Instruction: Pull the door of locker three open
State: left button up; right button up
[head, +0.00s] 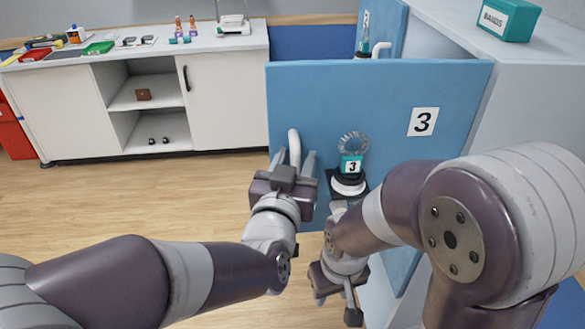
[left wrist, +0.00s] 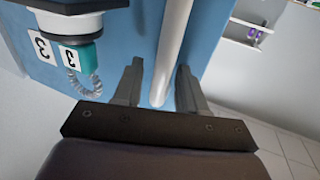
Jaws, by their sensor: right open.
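The blue door of locker three (head: 390,95), marked with a white "3" label, stands swung out from the grey locker body (head: 520,85). Its white bar handle (head: 294,148) is near the door's left edge. My left gripper (head: 294,165) is at the handle with its fingers open on either side. In the left wrist view the handle (left wrist: 174,45) runs between the fingertips (left wrist: 160,85), with gaps visible. A teal tag marked 3 (head: 351,165) with a grey coil sits on a round black-and-white lock piece on the door. My right gripper (head: 335,295) is open and empty below.
Another blue door (head: 383,20) with a white handle is behind. A teal box (head: 506,18) sits on the locker top. A white counter (head: 150,50) with small items stands at the back left. The wooden floor left of the door is clear.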

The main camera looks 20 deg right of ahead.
pick_arm(q)
jog(key=b+v, duration=0.1)
jog(key=v, duration=1.1)
jog(key=shift+s, duration=0.3)
jog(key=shift+a, duration=0.15)
jog(key=shift+w, duration=0.1)
jog(key=w+a+f+n+g+y, duration=0.1)
jog(key=w+a+f+g+y, duration=0.25)
jog(key=a+f, duration=0.45)
jog(key=w+a+f+n+g+y, duration=0.1)
jog(key=w+a+f+g+y, duration=0.1)
jog(key=a+f+g, duration=0.55)
jog(key=s+a+f+n+g+y, duration=0.3)
jog(key=s+a+f, duration=0.4)
jog(key=a, duration=0.4)
jog(key=shift+s+a+f+n, duration=0.2)
jog(key=shift+f+n, duration=0.1)
jog(key=shift+f, duration=0.25)
